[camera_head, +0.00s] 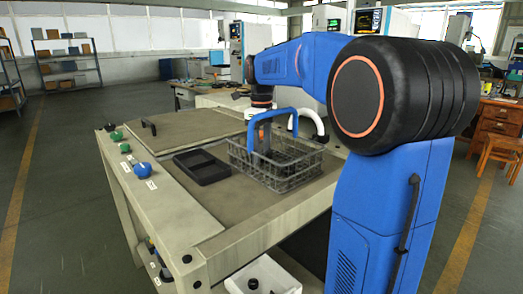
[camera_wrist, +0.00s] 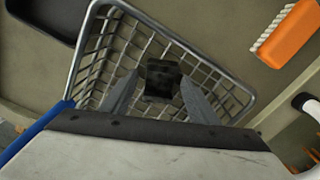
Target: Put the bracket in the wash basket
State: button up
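The wash basket (camera_head: 285,178) is a grey wire basket with a blue handle, standing on the bench top. Its rim and mesh fill the middle of the wrist view (camera_wrist: 190,52). My gripper (camera_head: 262,142) points down into the basket, partly hidden by the blue handle. In the wrist view my gripper's two fingers (camera_wrist: 159,82) stand apart. A dark, blocky piece, seemingly the bracket (camera_wrist: 161,78), shows between the fingertips, over the basket floor. A narrow gap shows at its left; whether it touches the right finger or rests on the mesh is unclear.
A black tray (camera_head: 201,167) lies left of the basket. An orange brush (camera_wrist: 288,34) with pale bristles lies beyond the basket rim in the wrist view. A white curved pipe (camera_head: 314,122) stands behind the basket. Knobs (camera_head: 142,169) line the bench's left edge.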

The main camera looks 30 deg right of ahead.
jog(key=shift+r, duration=0.1)
notch_tip(320, 180, up, 12)
dwell(0.7)
jog(key=shift+r, duration=0.1)
dwell(0.3)
